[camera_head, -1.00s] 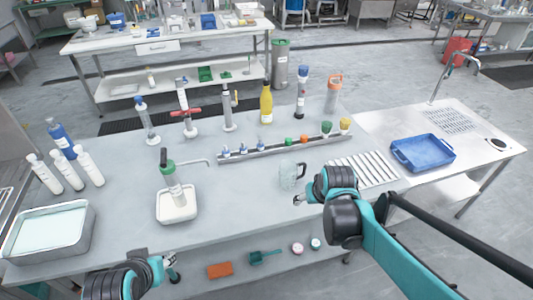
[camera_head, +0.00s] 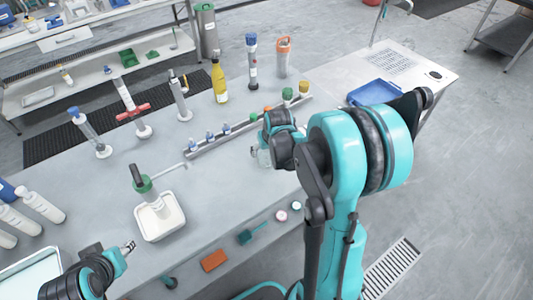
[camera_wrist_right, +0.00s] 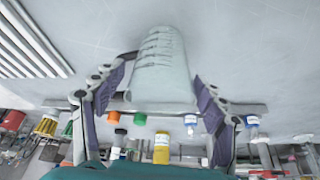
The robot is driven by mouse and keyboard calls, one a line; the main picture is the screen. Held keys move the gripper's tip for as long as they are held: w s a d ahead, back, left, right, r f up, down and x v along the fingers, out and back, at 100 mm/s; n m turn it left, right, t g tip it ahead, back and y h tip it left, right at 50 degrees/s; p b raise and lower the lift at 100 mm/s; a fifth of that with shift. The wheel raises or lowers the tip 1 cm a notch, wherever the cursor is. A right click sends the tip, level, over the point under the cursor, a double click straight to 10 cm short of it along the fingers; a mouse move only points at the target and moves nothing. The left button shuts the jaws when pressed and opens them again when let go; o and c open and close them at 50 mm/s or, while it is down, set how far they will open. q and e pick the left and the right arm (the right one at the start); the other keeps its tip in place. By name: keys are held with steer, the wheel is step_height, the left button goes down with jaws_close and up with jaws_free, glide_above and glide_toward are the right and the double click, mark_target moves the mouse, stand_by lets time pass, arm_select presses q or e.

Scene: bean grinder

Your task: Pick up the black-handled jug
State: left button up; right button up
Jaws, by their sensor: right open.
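The clear graduated jug (camera_head: 263,158) stands on the grey worktop, largely covered by my right gripper (camera_head: 272,140) in the head view. In the right wrist view, the jug (camera_wrist_right: 163,80) sits between the two spread fingers of my right gripper (camera_wrist_right: 161,68).
A rail (camera_head: 205,147) with several small coloured-cap bottles runs behind the jug. A yellow bottle (camera_head: 219,82) and tall tubes stand farther back. A white tray (camera_head: 178,228) holds a green-topped dispenser to the left. A blue tray (camera_head: 375,92) lies to the right, partly hidden by my arm.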

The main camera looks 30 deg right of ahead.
steer(key=b+x, duration=0.2)
steer(key=x, duration=0.3)
steer(key=shift+r, duration=0.1)
steer(key=shift+c, duration=0.4)
steer(key=c, duration=0.9)
steer(key=shift+r, duration=0.1)
